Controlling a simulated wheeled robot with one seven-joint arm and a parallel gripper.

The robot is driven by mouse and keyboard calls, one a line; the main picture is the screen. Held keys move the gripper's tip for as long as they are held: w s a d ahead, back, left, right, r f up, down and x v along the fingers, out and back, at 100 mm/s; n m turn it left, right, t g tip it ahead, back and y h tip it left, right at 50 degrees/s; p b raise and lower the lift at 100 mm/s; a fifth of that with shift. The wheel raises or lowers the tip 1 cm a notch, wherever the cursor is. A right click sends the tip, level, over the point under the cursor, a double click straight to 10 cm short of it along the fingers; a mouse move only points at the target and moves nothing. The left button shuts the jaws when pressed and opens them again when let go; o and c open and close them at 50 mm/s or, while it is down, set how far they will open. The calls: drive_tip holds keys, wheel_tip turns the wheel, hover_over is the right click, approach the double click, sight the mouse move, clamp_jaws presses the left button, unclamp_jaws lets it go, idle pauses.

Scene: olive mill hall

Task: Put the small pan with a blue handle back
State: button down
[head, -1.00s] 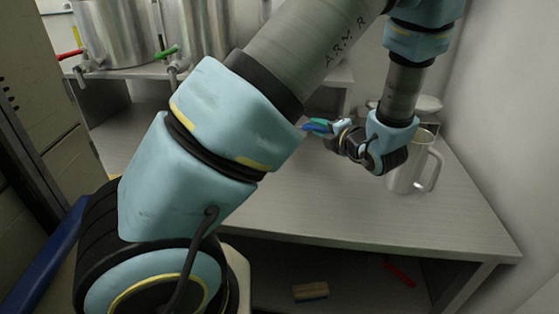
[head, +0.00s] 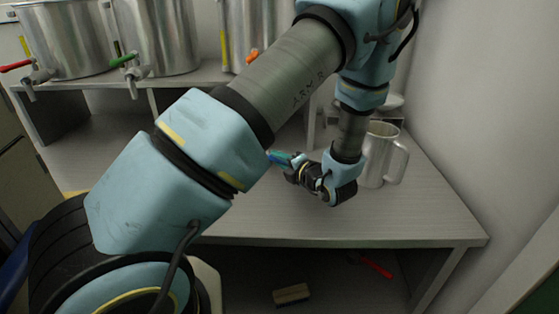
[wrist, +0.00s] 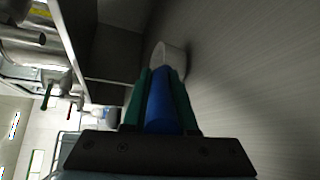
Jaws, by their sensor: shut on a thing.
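My gripper (head: 280,158) is over the grey bench, left of the metal jug, and partly hidden behind my arm in the head view. In the wrist view its green fingers (wrist: 160,103) are shut on the blue handle (wrist: 159,105) of the small pan. The pale pan bowl (wrist: 171,59) shows beyond the fingertips, close to the grey surface; I cannot tell whether it touches. In the head view only a bit of blue shows at the fingers, and the pan bowl is hidden.
A metal jug (head: 377,160) stands on the bench (head: 400,217) right of my wrist, near the wall. Steel tanks (head: 158,35) with taps stand on a raised shelf at the back. A wooden block-like thing (head: 292,294) and a red-handled thing (head: 377,267) lie below. The front bench top is clear.

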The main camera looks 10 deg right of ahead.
drive_tip(key=c, duration=1.2)
unclamp_jaws()
drive_tip(key=shift+f, duration=0.15)
drive_tip(key=o, duration=0.5)
